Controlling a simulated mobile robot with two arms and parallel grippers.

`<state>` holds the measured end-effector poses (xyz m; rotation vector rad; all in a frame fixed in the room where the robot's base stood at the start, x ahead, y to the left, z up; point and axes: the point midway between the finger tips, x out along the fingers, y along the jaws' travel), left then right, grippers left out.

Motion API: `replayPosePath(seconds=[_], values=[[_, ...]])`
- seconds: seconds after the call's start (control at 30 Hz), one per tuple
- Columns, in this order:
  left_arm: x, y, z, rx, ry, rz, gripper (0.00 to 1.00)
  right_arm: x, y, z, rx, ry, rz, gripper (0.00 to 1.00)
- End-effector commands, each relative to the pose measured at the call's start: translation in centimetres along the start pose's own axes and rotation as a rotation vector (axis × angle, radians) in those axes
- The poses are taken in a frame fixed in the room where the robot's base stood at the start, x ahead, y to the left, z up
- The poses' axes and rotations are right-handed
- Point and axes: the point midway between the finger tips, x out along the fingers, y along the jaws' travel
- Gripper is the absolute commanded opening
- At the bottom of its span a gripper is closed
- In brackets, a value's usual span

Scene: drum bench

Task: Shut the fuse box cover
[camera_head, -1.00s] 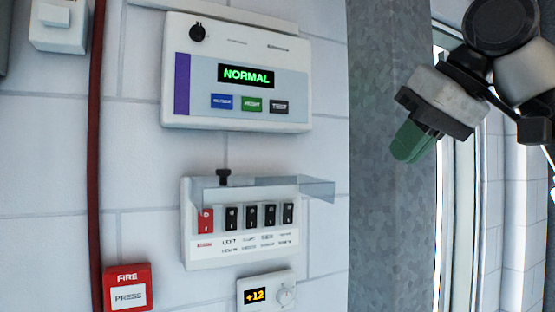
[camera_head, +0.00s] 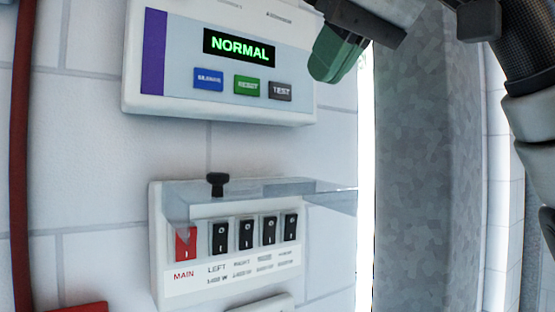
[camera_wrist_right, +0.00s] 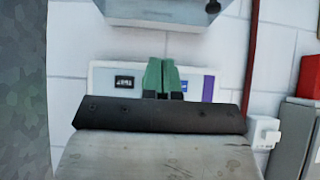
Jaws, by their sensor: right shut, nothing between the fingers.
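The white fuse box (camera_head: 160,245) is on the wall in the lower middle of the head view. Its clear cover (camera_head: 315,195) is raised and sticks out from the box's top, leaving the switches exposed. A black knob (camera_head: 217,182) stands at the cover's left part. The red main switch (camera_head: 186,243) and several black switches (camera_head: 246,233) show below. My right gripper (camera_head: 332,62) has green fingers, shut and empty, above the cover and apart from it. In the inverted right wrist view its fingers (camera_wrist_right: 160,78) overlap the alarm panel, with the cover (camera_wrist_right: 160,14) at the top. My left gripper is out of view.
The alarm panel (camera_head: 215,105), reading NORMAL, is above the fuse box. A red pipe (camera_head: 23,150) runs down the left. A grey column (camera_head: 412,160) stands to the right. A red box (camera_head: 80,308) is cut off at the lower left. Bare wall separates panel and fuse box.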

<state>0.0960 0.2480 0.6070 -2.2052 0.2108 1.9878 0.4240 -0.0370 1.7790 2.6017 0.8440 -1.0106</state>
Motion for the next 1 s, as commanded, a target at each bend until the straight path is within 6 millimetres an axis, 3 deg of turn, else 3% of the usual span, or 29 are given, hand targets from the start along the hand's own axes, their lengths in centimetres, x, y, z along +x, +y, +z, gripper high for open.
replayPosePath(seconds=[0.3, 0.5, 0.73, 1.0], values=[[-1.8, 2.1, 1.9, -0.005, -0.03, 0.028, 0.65, 5.9, 0.1, -0.2, 0.0, -0.004, -0.001, 0.0], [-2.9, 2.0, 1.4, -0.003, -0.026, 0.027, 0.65, 9.8, 0.1, 0.3, -0.001, -0.001, -0.002, 0.0], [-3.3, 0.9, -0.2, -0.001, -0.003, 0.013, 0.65, 11.5, 0.1, 2.2, 0.0, -0.001, -0.001, 0.0], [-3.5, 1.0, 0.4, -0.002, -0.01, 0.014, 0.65, 12.2, 0.0, 2.9, 0.001, 0.0, -0.002, 0.0]])
